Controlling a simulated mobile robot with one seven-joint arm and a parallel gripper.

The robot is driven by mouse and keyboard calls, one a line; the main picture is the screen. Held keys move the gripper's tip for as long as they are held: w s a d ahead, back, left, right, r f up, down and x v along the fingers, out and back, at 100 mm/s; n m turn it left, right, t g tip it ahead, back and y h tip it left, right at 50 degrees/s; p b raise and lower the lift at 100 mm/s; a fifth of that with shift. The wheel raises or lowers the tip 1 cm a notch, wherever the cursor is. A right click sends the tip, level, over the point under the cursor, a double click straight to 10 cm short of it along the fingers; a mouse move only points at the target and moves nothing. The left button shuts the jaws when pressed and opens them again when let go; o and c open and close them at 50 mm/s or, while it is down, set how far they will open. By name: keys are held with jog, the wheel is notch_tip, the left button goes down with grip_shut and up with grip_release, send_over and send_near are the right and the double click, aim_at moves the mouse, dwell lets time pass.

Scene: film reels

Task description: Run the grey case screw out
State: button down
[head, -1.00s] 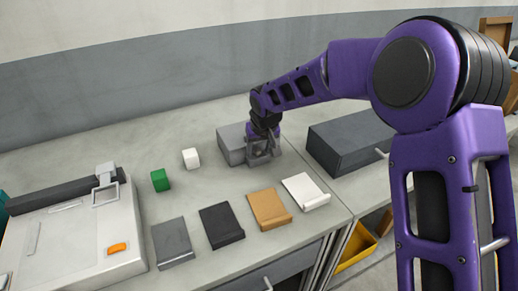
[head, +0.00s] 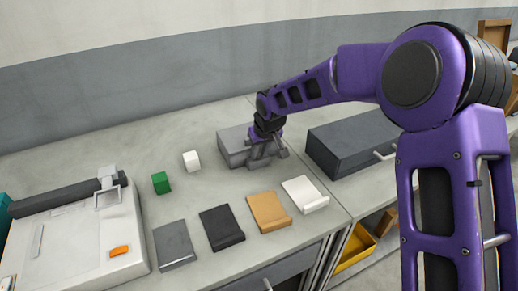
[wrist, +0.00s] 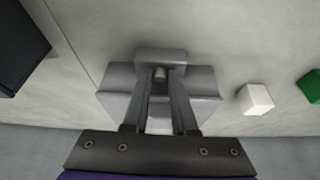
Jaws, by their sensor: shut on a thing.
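The grey case (head: 232,148) stands on the bench below my arm; in the wrist view its body (wrist: 203,82) shows on both sides of the fingers. My gripper (head: 262,160) points down at the case's front. In the wrist view my gripper's two fingers (wrist: 160,80) close in on a small, pale screw (wrist: 160,73) in front of a raised grey block. The jaws are shut on this screw. Its thread and how far it stands out are hidden.
A dark grey box (head: 350,142) with a handle stands right of the case. White (head: 191,161) and green (head: 161,182) cubes lie to the left. Grey, black, orange and white flat pieces (head: 268,211) line the front. A pale machine (head: 75,245) fills the left.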

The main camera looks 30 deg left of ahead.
jog(key=shift+w+d+n+g+y+p, duration=0.15)
jog(key=shift+n+g+p, duration=0.1)
jog(key=shift+n+p, duration=0.4)
jog(key=shift+a+n+g+y+p, duration=0.15)
jog(key=shift+n+p, duration=0.25)
jog(key=shift+n, duration=0.4)
jog(key=shift+w+d+n+g+y+p, duration=0.1)
jog(key=shift+n+g+p, duration=0.2)
jog(key=shift+n+p, duration=0.35)
jog(key=c, duration=0.7)
grip_release()
jog(key=shift+b, duration=0.35)
